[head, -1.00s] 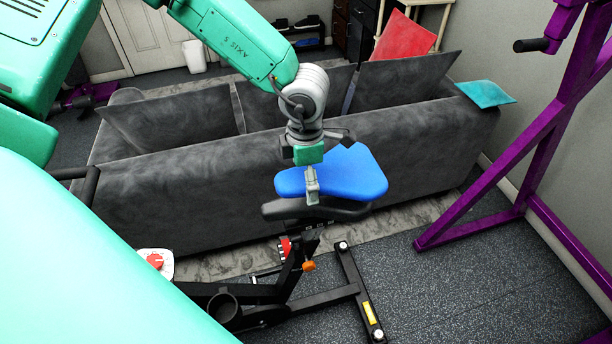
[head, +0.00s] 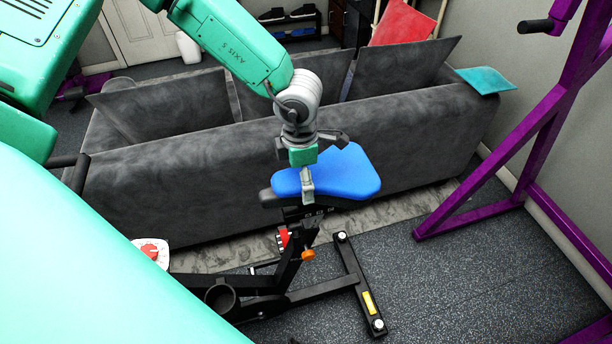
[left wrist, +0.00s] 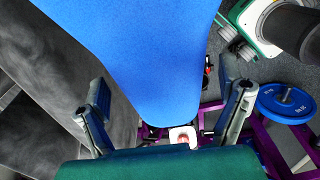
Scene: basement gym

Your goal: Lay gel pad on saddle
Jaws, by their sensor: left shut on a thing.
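The blue gel pad (head: 345,175) is in my left gripper (head: 312,168), level over the bike saddle. The saddle (head: 268,199) is black and mostly hidden under the pad; its dark edge shows at the left. Pad and saddle look very close, but I cannot tell whether they touch all along. In the left wrist view the pad (left wrist: 160,60) fills the middle, between the two fingers of the left gripper (left wrist: 165,105). My right gripper is in neither view.
The bike frame (head: 290,275) stands on dark speckled floor. A grey sofa (head: 170,185) is right behind the saddle, with a teal cloth-like piece (head: 487,80) on its right arm. A purple rack (head: 540,130) stands at the right. A white device with a red dial (head: 150,251) is at left.

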